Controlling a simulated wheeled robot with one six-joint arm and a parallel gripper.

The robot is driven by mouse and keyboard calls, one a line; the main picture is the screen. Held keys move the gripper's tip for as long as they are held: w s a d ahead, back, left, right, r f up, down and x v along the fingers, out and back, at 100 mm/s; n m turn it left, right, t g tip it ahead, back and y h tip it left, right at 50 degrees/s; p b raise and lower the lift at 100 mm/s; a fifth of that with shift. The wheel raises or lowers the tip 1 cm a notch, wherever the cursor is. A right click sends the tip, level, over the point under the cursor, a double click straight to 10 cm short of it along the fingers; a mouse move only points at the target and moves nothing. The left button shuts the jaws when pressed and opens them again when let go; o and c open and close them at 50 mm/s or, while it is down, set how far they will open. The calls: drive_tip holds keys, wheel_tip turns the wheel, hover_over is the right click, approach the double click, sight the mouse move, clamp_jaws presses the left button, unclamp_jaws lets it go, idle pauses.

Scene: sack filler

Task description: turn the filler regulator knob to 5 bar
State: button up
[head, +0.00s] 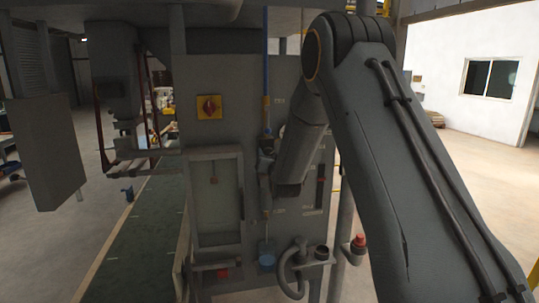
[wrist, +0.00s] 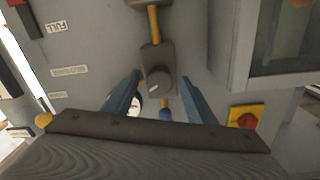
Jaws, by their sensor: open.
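The regulator is a dark grey block (wrist: 157,58) on the filler's grey panel in the wrist view. Its round dark knob (wrist: 160,83) faces the camera and has a short pale mark. My gripper (wrist: 160,76) is open, with one blue-grey finger on each side of the knob. Gaps show between fingers and knob, and I see no contact. A white gauge (wrist: 137,102) is partly hidden by the left finger, and its reading cannot be made out. In the head view the regulator (head: 266,144) stands beside my arm; my fingers cannot be made out there.
A red switch on a yellow plate (head: 209,106) is left of the regulator in the head view; it also shows in the wrist view (wrist: 247,118). A blue pipe (head: 266,60) runs above the regulator. A framed window (head: 216,200) is at lower left. A red button (head: 359,241) stands lower right.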

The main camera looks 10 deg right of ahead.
drive_tip(key=c, duration=1)
drive_tip(key=shift+c, duration=0.2)
drive_tip(key=shift+f+m+b, duration=0.1)
drive_tip(key=shift+m+b, duration=0.3)
drive_tip(key=shift+b, duration=0.1)
